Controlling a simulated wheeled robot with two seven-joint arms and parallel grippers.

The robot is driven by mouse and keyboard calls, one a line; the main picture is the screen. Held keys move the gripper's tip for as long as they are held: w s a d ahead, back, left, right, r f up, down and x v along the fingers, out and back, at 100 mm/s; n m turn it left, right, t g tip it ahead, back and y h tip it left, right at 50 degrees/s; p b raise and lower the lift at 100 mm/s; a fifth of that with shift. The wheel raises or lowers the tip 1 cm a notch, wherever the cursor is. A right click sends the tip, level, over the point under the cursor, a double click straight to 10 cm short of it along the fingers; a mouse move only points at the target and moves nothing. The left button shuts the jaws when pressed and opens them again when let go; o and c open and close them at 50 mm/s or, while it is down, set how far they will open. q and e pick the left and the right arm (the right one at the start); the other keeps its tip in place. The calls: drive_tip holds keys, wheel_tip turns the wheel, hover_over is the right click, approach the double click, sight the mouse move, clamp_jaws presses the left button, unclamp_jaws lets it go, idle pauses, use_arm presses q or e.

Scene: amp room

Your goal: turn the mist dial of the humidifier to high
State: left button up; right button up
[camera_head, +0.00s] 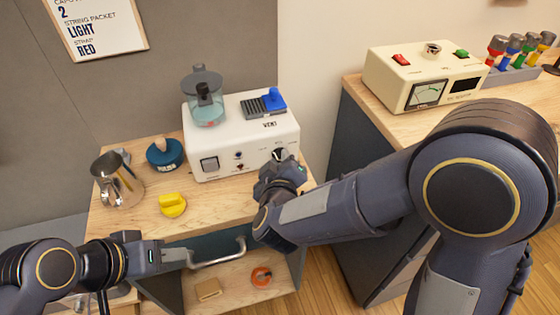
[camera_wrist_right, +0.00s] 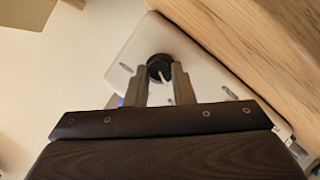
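The humidifier (camera_head: 262,143) is a white box on the wooden cabinet top, with a clear tank (camera_head: 208,108) of bluish liquid on it. Its mist dial (camera_wrist_right: 160,68), round and dark with a pale pointer line, is at the front right of the box. My right gripper (camera_head: 279,157) is at that dial. The dial's setting cannot be read.
A metal pitcher (camera_head: 118,184), a blue round holder (camera_head: 165,157) and a yellow object (camera_head: 172,204) stand left of the humidifier. An orange ring (camera_head: 262,277) and tan block (camera_head: 208,290) lie on a lower shelf. A cream meter box (camera_head: 425,73) stands on the right counter.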

clamp_jaws()
